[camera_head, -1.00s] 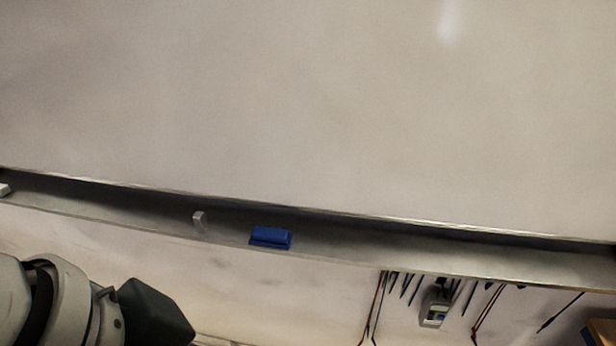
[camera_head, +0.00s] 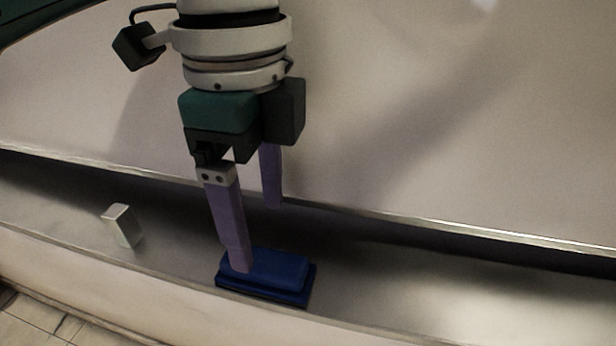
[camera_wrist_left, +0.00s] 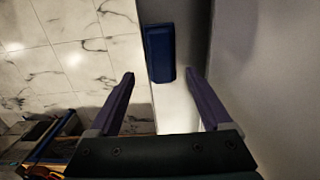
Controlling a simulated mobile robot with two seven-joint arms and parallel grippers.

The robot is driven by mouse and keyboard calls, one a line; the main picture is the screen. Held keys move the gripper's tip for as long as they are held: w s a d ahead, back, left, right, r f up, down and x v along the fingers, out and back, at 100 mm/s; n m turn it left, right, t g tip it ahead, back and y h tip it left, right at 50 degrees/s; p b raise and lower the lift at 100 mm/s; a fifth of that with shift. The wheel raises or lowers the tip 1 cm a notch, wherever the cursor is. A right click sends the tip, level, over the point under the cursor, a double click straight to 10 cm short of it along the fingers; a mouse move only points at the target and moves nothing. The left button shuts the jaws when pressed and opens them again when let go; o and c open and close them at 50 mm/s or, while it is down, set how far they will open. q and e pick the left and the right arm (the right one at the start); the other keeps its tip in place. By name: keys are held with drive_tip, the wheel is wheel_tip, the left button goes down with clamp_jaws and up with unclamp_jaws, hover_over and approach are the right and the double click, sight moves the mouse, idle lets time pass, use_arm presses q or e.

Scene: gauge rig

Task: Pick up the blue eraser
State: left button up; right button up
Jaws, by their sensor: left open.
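The blue eraser (camera_head: 268,274) lies on the metal ledge (camera_head: 430,295) below the whiteboard. My left gripper (camera_head: 256,238) points down over the ledge with its two purple fingers apart. In the head view one finger overlaps the eraser's left end; whether they touch cannot be told. The other finger is farther back, toward the board. In the left wrist view the eraser (camera_wrist_left: 160,53) appears beyond the fingertips, between their lines, and the open gripper (camera_wrist_left: 158,80) is empty. My right gripper does not show.
A small light-grey block (camera_head: 123,226) stands on the ledge left of the eraser. The whiteboard (camera_head: 480,130) rises behind the ledge. The ledge right of the eraser is clear. In the left wrist view a marble-tiled floor (camera_wrist_left: 60,60) lies below the ledge.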

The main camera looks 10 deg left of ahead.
sight(264, 260)
use_arm(q)
drive_tip(key=shift+a+f+p, duration=0.1)
drive_tip(key=shift+f+p, duration=0.4)
drive_tip(key=shift+f, duration=2.65)
drive_tip(key=shift+w, duration=0.1)
clamp_jaws()
